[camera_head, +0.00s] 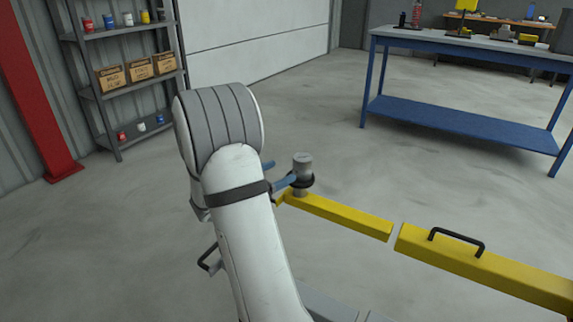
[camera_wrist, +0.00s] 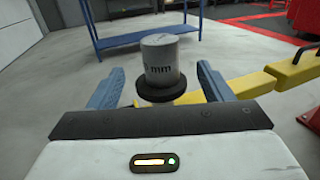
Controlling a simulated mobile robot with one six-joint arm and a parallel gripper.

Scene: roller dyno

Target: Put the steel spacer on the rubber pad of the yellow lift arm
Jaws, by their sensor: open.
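The steel spacer (camera_head: 303,164) is a short grey cylinder standing upright on the black round rubber pad (camera_head: 304,181) at the end of the yellow lift arm (camera_head: 340,214). In the wrist view the spacer (camera_wrist: 160,61) shows part of a dark "mm" marking and rests on the pad (camera_wrist: 161,94). My gripper (camera_head: 281,174) is open, its blue fingers on either side of the spacer and pad. In the wrist view my gripper (camera_wrist: 160,88) shows a gap between each finger and the spacer. My arm hides part of the lift arm's end in the head view.
A second yellow arm section (camera_head: 480,265) with a black handle lies to the right. A blue workbench (camera_head: 460,120) stands at the back right. A grey shelf (camera_head: 125,85) with cans and boxes and a red post (camera_head: 38,100) stand at the left. Floor between is clear.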

